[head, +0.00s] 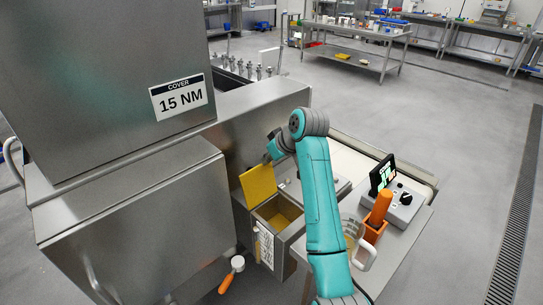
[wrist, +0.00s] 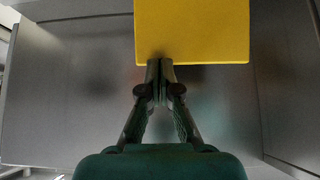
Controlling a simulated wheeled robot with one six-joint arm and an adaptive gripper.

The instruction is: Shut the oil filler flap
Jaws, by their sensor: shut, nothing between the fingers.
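The oil filler flap (head: 258,183) is a yellow square plate, standing open and nearly upright at the back edge of the filler box (head: 284,244). The box's yellow inside shows from above. My gripper (head: 268,158) is at the flap's top edge in the head view, partly hidden by my wrist. In the wrist view the flap (wrist: 192,30) fills the upper middle. My gripper's two fingertips (wrist: 160,62) are shut together with nothing between them, at the flap's near edge. I cannot tell whether they touch it.
A large steel machine (head: 130,220) with a "15 NM" cover label stands left of the box. A side table to the right holds a control box (head: 402,210), an orange holder (head: 374,230) and a clear jug (head: 352,232). An orange-handled tool (head: 232,272) is below left.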

